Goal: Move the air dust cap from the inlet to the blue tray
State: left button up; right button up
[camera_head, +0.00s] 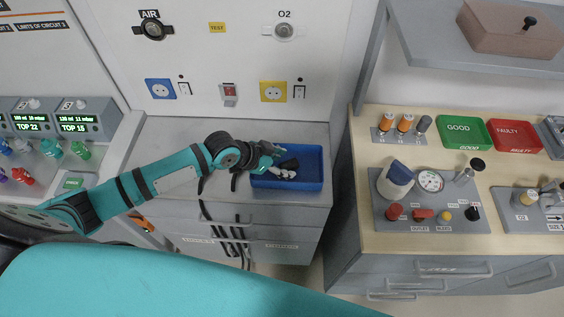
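The AIR inlet (153,29) is a dark round fitting on the white wall panel at the upper left. I cannot tell at this size whether a cap sits on it. The blue tray (316,184) rests on the grey counter below the panel. My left gripper (274,158) is at the tray's left part, low over it. A small dark piece (289,163) shows right beside the fingertips, over or in the tray; I cannot tell whether it is the cap or whether the fingers touch it. Whether the fingers are open or shut is unclear. My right gripper is out of view.
Small white pieces (284,173) lie in the tray. The O2 inlet (284,31) is right of AIR, with sockets below. A wooden bench (358,140) at right carries a grey parts board (440,220), a green tray (466,129) and a red tray (514,136).

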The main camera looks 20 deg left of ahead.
pick_arm(q)
jog(key=shift+a, duration=0.1)
jog(key=shift+s+a+r, duration=0.2)
jog(key=shift+r, duration=0.15)
jog(key=s+a+r+p, duration=0.2)
jog(key=r+p, duration=0.2)
jog(key=r, duration=0.4)
jog(key=s+a+r+p, duration=0.3)
jog(key=r+p, duration=0.1)
jog(key=r, duration=0.4)
jog(key=shift+s, duration=0.25)
dwell(0.4)
